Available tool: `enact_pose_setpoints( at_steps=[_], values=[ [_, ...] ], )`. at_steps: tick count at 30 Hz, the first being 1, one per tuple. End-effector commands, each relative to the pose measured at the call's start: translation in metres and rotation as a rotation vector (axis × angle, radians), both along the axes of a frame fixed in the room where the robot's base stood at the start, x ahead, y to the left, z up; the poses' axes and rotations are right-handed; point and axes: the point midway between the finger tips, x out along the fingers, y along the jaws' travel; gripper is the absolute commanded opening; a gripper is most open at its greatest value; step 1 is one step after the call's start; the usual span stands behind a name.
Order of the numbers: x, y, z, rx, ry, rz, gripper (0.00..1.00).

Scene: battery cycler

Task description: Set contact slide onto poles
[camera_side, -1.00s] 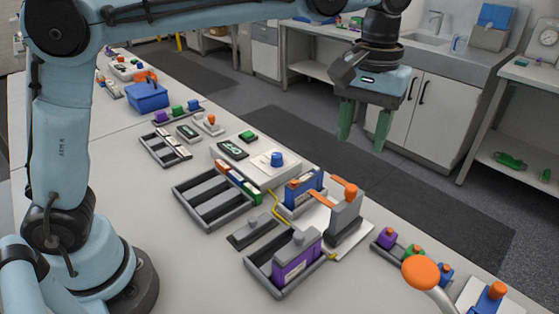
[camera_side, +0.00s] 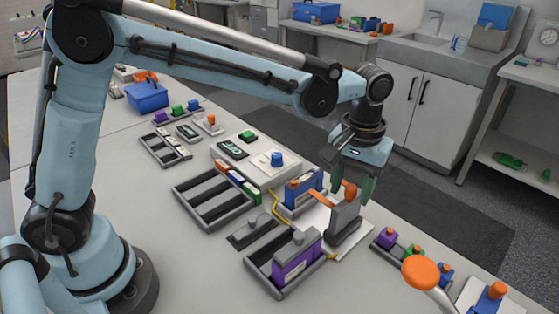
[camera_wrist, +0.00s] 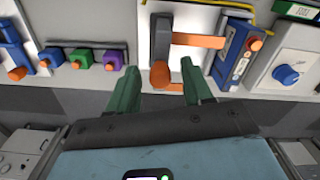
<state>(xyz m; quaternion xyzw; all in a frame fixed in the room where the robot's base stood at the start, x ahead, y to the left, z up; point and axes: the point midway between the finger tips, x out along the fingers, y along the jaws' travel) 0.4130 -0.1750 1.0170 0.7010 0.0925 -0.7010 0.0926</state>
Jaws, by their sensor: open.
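The contact slide is a grey upright block (camera_side: 345,222) with an orange knob (camera_side: 350,190) on top and orange contact arms (camera_side: 322,198) reaching left. It stands on a white base plate (camera_side: 352,246). The blue battery (camera_side: 303,188) sits in a grey holder beside the arms; whether they touch its poles is unclear. My gripper (camera_side: 350,180) is open, right above the slide. In the wrist view my green fingers (camera_wrist: 160,88) stand on either side of the orange knob (camera_wrist: 160,74), which shows between them. The far finger's contact with the knob cannot be told.
A purple battery (camera_side: 296,262) sits in a grey tray in front. An empty slotted rack (camera_side: 210,200) and a cycler box with a blue knob (camera_side: 277,159) are to the left. Small coloured blocks (camera_side: 386,236) and an orange-topped lever (camera_side: 421,273) stand to the right.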

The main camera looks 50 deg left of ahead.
Motion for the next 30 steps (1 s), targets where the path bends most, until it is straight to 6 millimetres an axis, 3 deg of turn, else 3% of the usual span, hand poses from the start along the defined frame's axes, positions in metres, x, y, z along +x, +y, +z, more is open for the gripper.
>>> enact_pose_setpoints(
  at_steps=[7,17,25,30],
  values=[
    [0.000,0.000,-0.001,0.000,0.000,0.000,0.50],
    [0.000,0.000,0.000,0.000,0.000,0.000,0.00],
    [0.000,0.002,0.000,0.000,0.000,0.001,0.00],
    [0.000,0.029,0.000,0.001,0.000,0.005,0.00]
  ],
)
